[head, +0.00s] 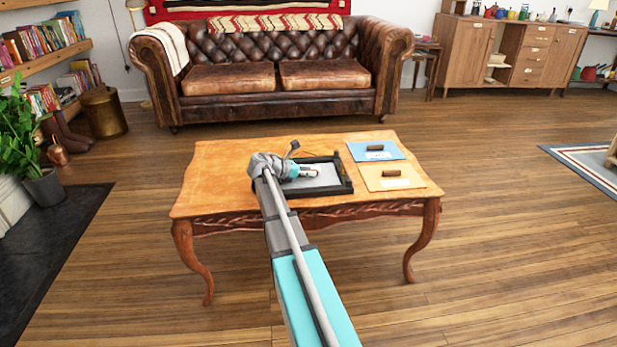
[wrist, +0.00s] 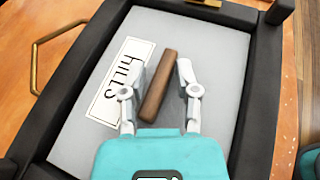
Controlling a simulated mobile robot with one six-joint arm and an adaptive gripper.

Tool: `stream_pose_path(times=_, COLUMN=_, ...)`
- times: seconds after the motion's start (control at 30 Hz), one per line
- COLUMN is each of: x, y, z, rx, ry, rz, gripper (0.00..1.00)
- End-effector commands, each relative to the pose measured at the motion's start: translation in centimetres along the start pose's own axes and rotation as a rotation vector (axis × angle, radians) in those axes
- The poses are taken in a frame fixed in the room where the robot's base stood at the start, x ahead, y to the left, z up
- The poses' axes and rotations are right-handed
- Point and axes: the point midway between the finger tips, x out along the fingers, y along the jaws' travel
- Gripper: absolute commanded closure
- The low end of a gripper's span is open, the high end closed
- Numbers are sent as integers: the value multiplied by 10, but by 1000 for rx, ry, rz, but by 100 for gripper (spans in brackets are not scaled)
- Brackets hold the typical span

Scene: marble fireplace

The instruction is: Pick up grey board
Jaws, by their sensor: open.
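The grey board (wrist: 206,45) lies in a black-rimmed tray (wrist: 252,100) on the wooden table (head: 225,180). In the head view the grey board (head: 322,181) is partly hidden by my arm. My gripper (wrist: 158,68) is open over the board, with one finger on each side of the handle. The fingers look close to the handle; I cannot tell whether they touch it. In the head view my gripper (head: 312,172) is above the tray.
A blue board (head: 377,146) and a tan board (head: 397,171), each with a brown handle, lie on the table right of the tray. The tray has a brass handle (wrist: 37,75). A leather sofa (head: 270,75) stands behind the table. The table's left part is clear.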

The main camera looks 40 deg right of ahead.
Motion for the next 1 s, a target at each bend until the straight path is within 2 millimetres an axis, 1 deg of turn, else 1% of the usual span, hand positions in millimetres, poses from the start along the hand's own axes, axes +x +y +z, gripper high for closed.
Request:
stream_pose_path(times=0.03, x=0, y=0, z=0, rx=0, ry=1, rz=0, gripper=87)
stream_pose_path(times=0.1, x=0, y=0, z=0, rx=-1, ry=1, rz=0, gripper=100)
stream_pose_path(times=0.8, x=0, y=0, z=0, rx=-1, ry=1, rz=0, gripper=100)
stream_pose_path(times=1.0, x=-1, y=0, z=4, rx=-1, ry=0, rz=0, gripper=100)
